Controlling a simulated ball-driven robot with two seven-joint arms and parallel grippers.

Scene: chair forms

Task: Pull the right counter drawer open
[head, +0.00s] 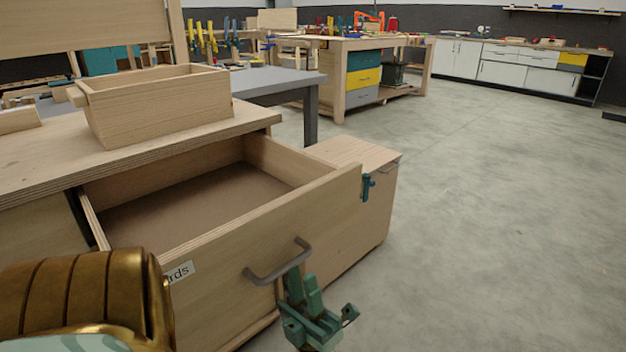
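The wooden counter drawer (225,245) is pulled well out, and its empty-looking inside shows. Its front carries a grey bar handle (278,268) and a white label (180,271), of which only the ending "rds" can be read. My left gripper (304,292), with teal fingers, is just below the right part of the handle, in front of the drawer front. Whether its fingers are around the handle or touching it, I cannot tell. My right gripper is not seen.
An open wooden box (158,118) sits on the counter top (45,150). A wooden cabinet (375,205) with a small teal piece (368,187) stands right of the drawer. A grey table (275,82) and workbench (345,45) are behind. The floor to the right is clear.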

